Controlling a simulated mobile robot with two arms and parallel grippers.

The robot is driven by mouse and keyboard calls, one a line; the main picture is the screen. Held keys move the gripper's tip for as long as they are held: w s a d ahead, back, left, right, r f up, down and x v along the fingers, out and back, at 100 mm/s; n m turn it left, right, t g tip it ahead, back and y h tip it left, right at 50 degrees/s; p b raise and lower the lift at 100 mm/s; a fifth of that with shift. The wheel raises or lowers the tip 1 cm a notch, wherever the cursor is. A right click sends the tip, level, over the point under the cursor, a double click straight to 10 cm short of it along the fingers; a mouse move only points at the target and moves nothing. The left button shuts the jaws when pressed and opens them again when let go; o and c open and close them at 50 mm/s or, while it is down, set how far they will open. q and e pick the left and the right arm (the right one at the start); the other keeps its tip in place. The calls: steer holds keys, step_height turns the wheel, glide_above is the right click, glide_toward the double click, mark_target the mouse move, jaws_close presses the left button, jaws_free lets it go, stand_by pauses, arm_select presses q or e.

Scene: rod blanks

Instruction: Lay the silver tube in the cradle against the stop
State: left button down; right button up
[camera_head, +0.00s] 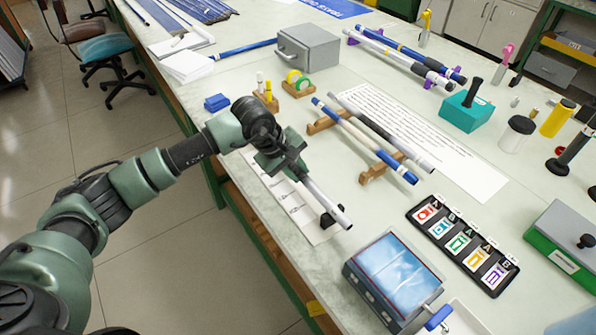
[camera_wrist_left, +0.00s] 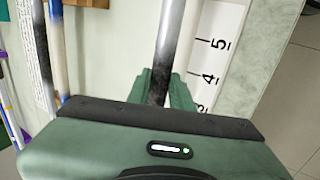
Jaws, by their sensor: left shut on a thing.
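My left gripper (camera_head: 286,158) is shut on the silver tube (camera_head: 323,201), gripping it near its upper end. The tube slants down and right, over a white sheet with a printed number scale (camera_head: 283,206). In the left wrist view the tube (camera_wrist_left: 171,45) runs between the green fingers (camera_wrist_left: 162,92), beside the scale. A small black support (camera_head: 328,218), possibly part of the cradle, stands close to the tube's far end; I cannot tell whether they touch. No stop can be made out clearly. My right gripper is not in view.
Right of the tube, wooden rests (camera_head: 374,172) carry a blue-and-white rod (camera_head: 366,140) and a dark rod. A blue-topped box (camera_head: 394,268) stands near the tube's far end. A black tray of coloured cards (camera_head: 462,246) lies right. A grey metal box (camera_head: 308,47) stands behind.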

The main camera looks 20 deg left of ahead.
arm_select(q)
steer(key=shift+w+a, duration=0.25)
steer(key=c, duration=1.2)
jaws_free()
steer(key=shift+o, duration=0.2)
